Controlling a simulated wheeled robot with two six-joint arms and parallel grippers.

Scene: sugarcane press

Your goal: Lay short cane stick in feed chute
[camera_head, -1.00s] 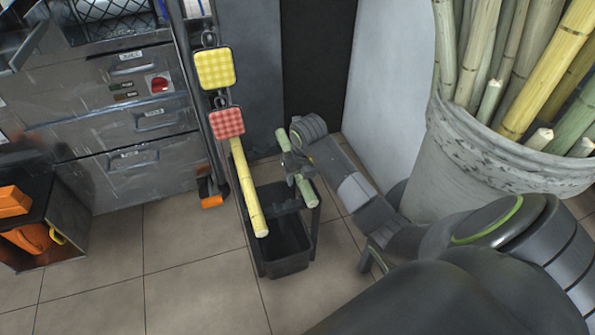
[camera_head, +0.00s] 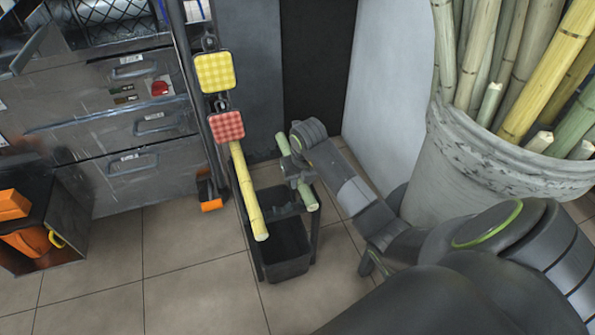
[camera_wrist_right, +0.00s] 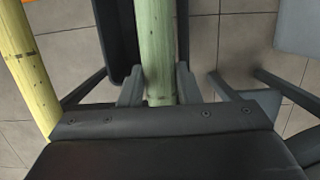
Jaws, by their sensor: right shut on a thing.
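A short green cane stick (camera_head: 307,194) is held by my right gripper (camera_head: 296,168), over a dark trolley with a bin. The stick tilts, with its upper end showing beyond the gripper. In the right wrist view the green stick (camera_wrist_right: 156,40) runs straight between the two fingers of my right gripper (camera_wrist_right: 158,82), which are shut on it. A longer yellow cane (camera_head: 249,190) leans just left of it; it also shows at the left of the right wrist view (camera_wrist_right: 22,65). I cannot make out the feed chute. My left gripper is not in view.
The trolley's black bin (camera_head: 286,262) stands on the tiled floor. A yellow pad (camera_head: 215,72) and a red pad (camera_head: 227,126) hang on the left. Metal drawers (camera_head: 140,125) stand behind. A grey barrel (camera_head: 450,185) of tall canes stands right. The front-left floor is clear.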

